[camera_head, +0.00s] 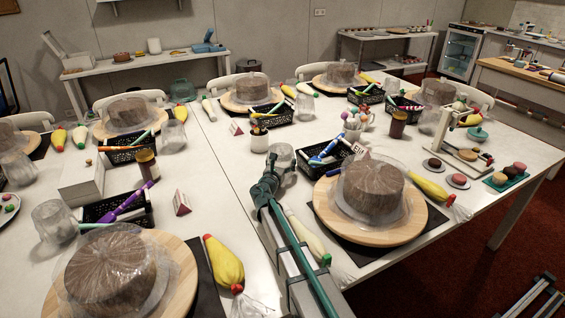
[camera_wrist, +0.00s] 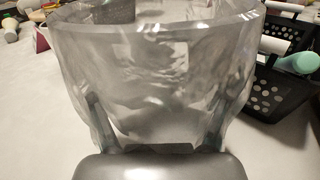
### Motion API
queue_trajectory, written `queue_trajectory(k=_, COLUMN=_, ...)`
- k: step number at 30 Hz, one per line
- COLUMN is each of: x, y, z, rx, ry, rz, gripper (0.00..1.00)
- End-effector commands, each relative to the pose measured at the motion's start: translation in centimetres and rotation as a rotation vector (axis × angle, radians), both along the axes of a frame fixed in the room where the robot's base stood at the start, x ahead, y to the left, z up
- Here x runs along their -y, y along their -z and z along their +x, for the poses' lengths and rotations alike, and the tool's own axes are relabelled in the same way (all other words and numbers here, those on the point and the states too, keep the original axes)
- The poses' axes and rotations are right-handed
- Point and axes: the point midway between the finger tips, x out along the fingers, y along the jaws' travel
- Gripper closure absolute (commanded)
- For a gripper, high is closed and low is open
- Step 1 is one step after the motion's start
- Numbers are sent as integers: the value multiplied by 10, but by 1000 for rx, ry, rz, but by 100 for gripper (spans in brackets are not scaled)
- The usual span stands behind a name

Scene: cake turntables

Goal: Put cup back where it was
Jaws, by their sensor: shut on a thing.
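A clear, faceted cup (camera_head: 284,156) is at the end of my arm, near the middle of the table in the head view. My gripper (camera_head: 271,172) is shut on it. In the wrist view the cup (camera_wrist: 155,75) fills the middle, its rim toward the top, with one finger of my gripper (camera_wrist: 153,125) on each side. The cup looks upright and empty. I cannot tell whether its base touches the white table (camera_head: 220,165).
A black basket (camera_head: 322,168) with tools stands just right of the cup; it also shows in the wrist view (camera_wrist: 265,90). A wrapped cake (camera_head: 372,188) on a turntable and a pale piping bag (camera_head: 305,235) are near my arm. Clear table lies left of the cup.

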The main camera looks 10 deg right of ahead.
Motion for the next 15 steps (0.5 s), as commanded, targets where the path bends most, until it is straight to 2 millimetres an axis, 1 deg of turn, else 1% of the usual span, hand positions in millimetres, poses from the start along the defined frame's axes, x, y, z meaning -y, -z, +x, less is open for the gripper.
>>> queue_trajectory(k=4, x=0, y=4, z=0, rx=0, ry=0, rz=-1, gripper=65)
queue_trajectory(k=5, x=0, y=4, z=0, rx=0, ry=0, rz=0, gripper=17)
queue_trajectory(k=6, x=0, y=3, z=0, rx=0, ry=0, rz=0, gripper=10)
queue_trajectory(k=8, x=0, y=3, z=0, rx=0, ry=0, rz=0, gripper=0)
queue_trajectory(k=15, x=0, y=3, z=0, rx=0, ry=0, rz=-1, gripper=0)
